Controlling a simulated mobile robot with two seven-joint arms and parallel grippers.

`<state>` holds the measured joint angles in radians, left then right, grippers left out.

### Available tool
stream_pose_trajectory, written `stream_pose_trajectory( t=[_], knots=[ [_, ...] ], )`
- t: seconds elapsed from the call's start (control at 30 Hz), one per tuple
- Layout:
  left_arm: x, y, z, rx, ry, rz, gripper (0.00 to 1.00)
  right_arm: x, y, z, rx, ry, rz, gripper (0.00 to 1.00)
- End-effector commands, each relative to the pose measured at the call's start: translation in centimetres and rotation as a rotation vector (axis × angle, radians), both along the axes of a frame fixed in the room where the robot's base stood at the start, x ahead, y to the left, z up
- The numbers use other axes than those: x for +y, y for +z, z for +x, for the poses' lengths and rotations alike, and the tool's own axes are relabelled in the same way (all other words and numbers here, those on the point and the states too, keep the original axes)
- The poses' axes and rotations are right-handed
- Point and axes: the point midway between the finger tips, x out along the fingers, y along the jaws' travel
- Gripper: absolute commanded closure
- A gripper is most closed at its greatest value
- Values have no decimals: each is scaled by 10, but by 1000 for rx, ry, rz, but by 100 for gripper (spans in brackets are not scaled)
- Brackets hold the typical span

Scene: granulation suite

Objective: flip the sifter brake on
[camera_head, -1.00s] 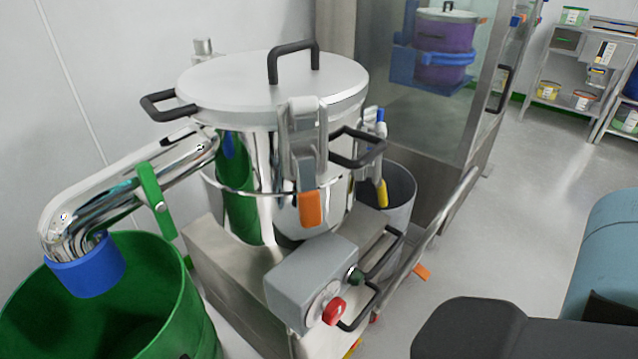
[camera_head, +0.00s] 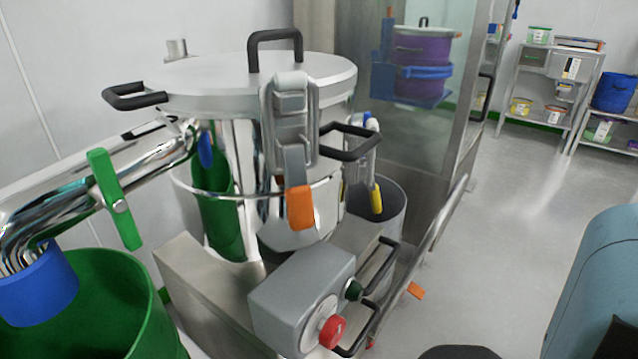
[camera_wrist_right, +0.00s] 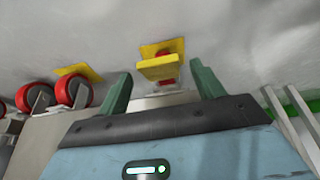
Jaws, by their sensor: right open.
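The sifter (camera_head: 245,85) is a steel drum with a flat lid, black handles and an orange-tipped clamp, standing on a steel base in the head view. In the right wrist view, a yellow brake pedal (camera_wrist_right: 162,66) with red parts behind it shows low near the floor. My right gripper (camera_wrist_right: 162,84) is open, its two green fingers on either side of the pedal in the picture. I cannot tell whether they touch it. Nothing is held. The pedal is not clearly visible in the head view. My left gripper is out of view.
Red caster wheels (camera_wrist_right: 74,92) and another yellow tab (camera_wrist_right: 78,71) are at the left in the wrist view. A grey control box (camera_head: 300,290) with a red knob juts from the base. A green bin (camera_head: 115,300) stands left. Floor is open to the right.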

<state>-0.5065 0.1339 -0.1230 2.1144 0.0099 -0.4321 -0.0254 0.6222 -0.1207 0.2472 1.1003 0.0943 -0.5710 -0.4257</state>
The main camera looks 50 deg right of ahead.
Motion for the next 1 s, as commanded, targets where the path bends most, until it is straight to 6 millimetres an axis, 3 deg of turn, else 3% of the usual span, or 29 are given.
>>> stream_pose_trajectory(
  t=[0.2,0.53,0.87,1.0],
  knots=[
    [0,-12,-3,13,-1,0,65,1,-15,6,0,0,0,33],
    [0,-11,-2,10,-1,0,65,1,-15,7,-2,0,0,34],
    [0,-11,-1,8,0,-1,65,1,-15,7,-1,0,0,77],
    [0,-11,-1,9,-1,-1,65,1,-16,6,-5,0,0,77]
  ],
)
